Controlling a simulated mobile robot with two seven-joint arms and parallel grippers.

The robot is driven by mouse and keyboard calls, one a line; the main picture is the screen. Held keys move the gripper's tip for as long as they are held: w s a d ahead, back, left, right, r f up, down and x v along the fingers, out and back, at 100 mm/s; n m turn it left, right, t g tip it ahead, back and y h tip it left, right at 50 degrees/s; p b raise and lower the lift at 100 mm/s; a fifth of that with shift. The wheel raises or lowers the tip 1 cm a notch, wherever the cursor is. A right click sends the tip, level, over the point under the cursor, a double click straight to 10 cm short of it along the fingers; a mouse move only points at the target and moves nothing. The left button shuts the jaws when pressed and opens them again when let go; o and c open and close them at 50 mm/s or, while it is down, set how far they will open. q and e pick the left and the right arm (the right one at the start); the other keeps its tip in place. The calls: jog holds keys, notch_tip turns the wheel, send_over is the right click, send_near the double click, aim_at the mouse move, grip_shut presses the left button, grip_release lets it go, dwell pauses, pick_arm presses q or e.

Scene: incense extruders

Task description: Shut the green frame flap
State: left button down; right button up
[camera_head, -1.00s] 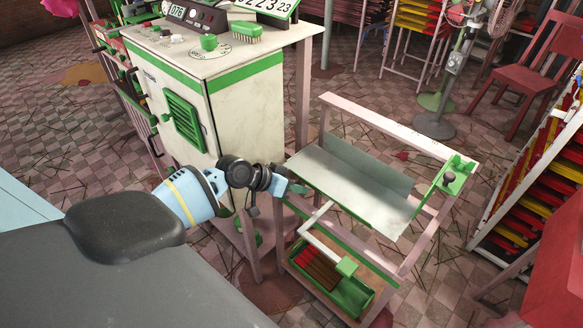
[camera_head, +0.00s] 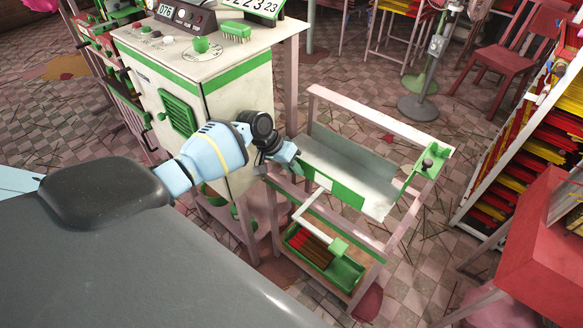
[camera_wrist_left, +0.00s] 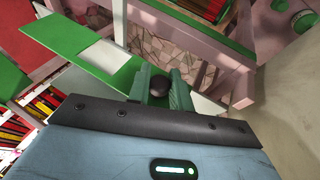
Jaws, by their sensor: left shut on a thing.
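The green frame flap (camera_head: 348,194) is a long green strip with a white patch, standing along the near side of the grey metal tray in the pink frame (camera_head: 378,117). It also shows in the left wrist view (camera_wrist_left: 72,36), running to the upper left from the fingers. My left gripper (camera_head: 288,158) is at the flap's left end, beside the cabinet. In the left wrist view its green fingers (camera_wrist_left: 160,90) are shut around a dark round knob (camera_wrist_left: 158,85) at the flap. Whether the flap's far end touches the frame is unclear. My right gripper is out of view.
A white cabinet (camera_head: 240,95) with green trim stands close left of the frame. A green tray (camera_head: 345,275) with red sticks sits on the lower shelf. A dark knob on a green bracket (camera_head: 426,163) is at the frame's right corner. A red table (camera_head: 540,235) stands to the right.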

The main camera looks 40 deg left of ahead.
pick_arm(q)
jog(key=shift+w+r, duration=0.1)
jog(key=c, duration=1.3)
grip_release()
jog(key=shift+c, duration=0.2)
